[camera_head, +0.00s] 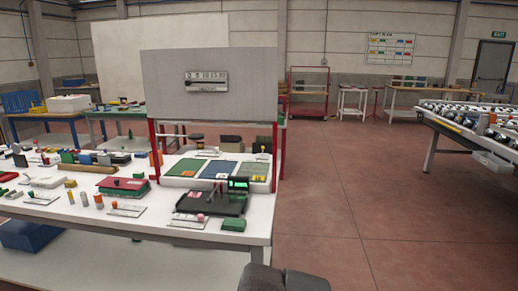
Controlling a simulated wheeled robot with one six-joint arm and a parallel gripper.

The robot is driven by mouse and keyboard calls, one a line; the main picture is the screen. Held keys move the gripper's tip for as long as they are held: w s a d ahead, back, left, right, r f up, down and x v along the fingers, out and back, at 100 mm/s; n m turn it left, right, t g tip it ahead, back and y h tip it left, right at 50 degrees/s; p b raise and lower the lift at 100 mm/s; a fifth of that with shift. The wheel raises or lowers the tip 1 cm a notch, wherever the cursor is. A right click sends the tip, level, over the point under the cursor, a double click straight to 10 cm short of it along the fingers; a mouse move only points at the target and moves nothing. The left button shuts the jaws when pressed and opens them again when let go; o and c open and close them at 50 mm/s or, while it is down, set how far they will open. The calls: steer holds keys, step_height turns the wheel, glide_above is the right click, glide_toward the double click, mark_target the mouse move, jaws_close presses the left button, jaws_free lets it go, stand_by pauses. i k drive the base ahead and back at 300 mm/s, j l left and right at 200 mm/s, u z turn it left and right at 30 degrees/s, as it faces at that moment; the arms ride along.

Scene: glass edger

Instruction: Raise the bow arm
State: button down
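I cannot pick out the bow arm with certainty. A dark flat device (205,203) sits near the right front of the white table, with a small lit green display (238,184) at its back right. Thin upright parts show near the display, too small to tell their shape or whether any is raised or lowered. My gripper cannot be made out. Dark grey rounded parts at the bottom edge, right of the table, seem to be mine, but no fingers show.
The white table (150,229) holds a red case (122,187), a green block (233,224) and many small items. Green and blue mats (220,169) lie behind the device, below a grey panel (240,100) on red posts. A roller conveyor (470,122) stands right. The red floor (380,220) between is clear.

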mark_target(209, 199)
steer(key=i+l, duration=0.2)
steer(key=i, duration=0.15)
steer(key=i+z, duration=0.25)
steer(key=i, duration=0.2)
steer(key=i+j+z, duration=0.2)
steer(key=i, duration=0.25)
